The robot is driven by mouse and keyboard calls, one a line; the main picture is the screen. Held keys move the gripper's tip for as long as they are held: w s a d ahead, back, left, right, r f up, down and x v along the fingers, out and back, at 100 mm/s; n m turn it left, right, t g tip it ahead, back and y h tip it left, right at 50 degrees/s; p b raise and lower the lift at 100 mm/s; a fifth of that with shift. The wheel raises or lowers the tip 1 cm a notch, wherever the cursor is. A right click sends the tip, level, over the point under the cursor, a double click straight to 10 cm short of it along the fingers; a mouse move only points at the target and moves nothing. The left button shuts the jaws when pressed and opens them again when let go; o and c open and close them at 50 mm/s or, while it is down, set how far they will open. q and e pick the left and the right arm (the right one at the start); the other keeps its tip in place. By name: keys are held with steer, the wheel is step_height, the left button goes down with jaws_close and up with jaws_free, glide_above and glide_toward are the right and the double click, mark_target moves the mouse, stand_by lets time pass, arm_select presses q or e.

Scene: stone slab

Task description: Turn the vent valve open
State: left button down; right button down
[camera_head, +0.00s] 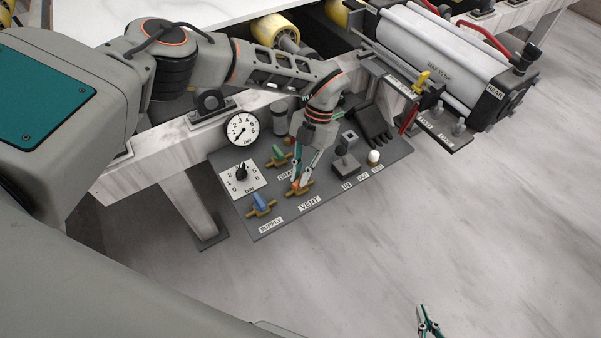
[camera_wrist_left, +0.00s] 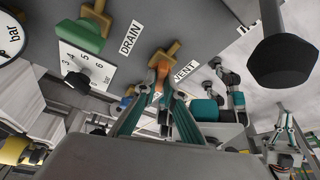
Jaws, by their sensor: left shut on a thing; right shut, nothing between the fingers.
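The vent valve has an orange handle on a brass body (camera_head: 304,187), beside the VENT label on the dark panel (camera_head: 330,204). In the left wrist view the orange handle (camera_wrist_left: 161,76) reaches from the brass body down toward the fingers. My left gripper (camera_head: 298,179) is shut on this handle, its teal fingertips (camera_wrist_left: 164,95) around the handle's end. The fingers hide part of the handle, and I cannot tell how far it is turned. My right gripper (camera_head: 428,324) is shut and empty, low in the head view, away from the panel.
The blue supply valve (camera_head: 261,202) is left of the vent valve, and the green drain valve (camera_head: 279,157) is above it. The floor in front is clear.

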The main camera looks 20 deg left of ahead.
arm_select(q)
steer(key=m+y, duration=0.1)
steer(key=m, duration=0.2)
steer(key=shift+t, duration=0.3)
steer(key=shift+d+m+y, duration=0.1)
steer(key=shift+m+y, duration=0.2)
steer(key=shift+m, duration=0.4)
steer(key=c, duration=2.1)
jaws_free()
steer(key=shift+c, duration=0.2)
steer(key=v, duration=1.2)
steer(key=shift+s, duration=0.25)
